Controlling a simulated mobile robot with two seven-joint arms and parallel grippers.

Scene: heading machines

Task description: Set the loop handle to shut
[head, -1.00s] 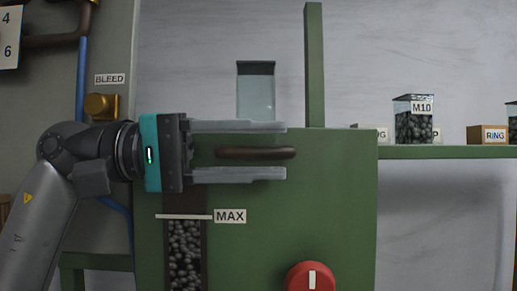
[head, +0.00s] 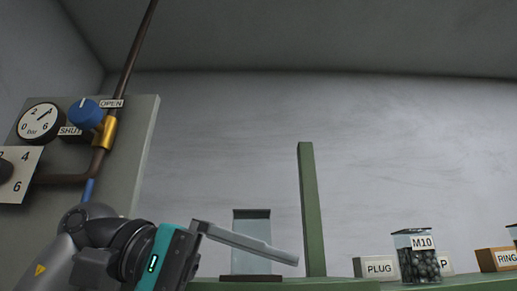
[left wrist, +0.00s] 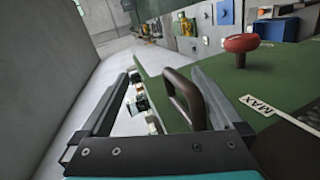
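The brown loop handle (left wrist: 186,98) stands out from the green machine panel (left wrist: 248,82) in the left wrist view. My left gripper (left wrist: 162,73) is open with the loop between its fingers, closer to the right-hand finger; I cannot tell whether they touch. In the head view the loop is out of sight below the frame, and one finger of my left gripper (head: 292,262) shows at the bottom. My right gripper is in neither view. No open or shut mark shows beside the loop.
A blue knob (head: 85,113) with OPEN and SHUT labels and a gauge (head: 41,123) are on the grey cabinet at left. A green post (head: 311,210) rises behind my gripper. An M10 jar (head: 416,257) stands on the right shelf. A red knob (left wrist: 248,42) projects from the panel.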

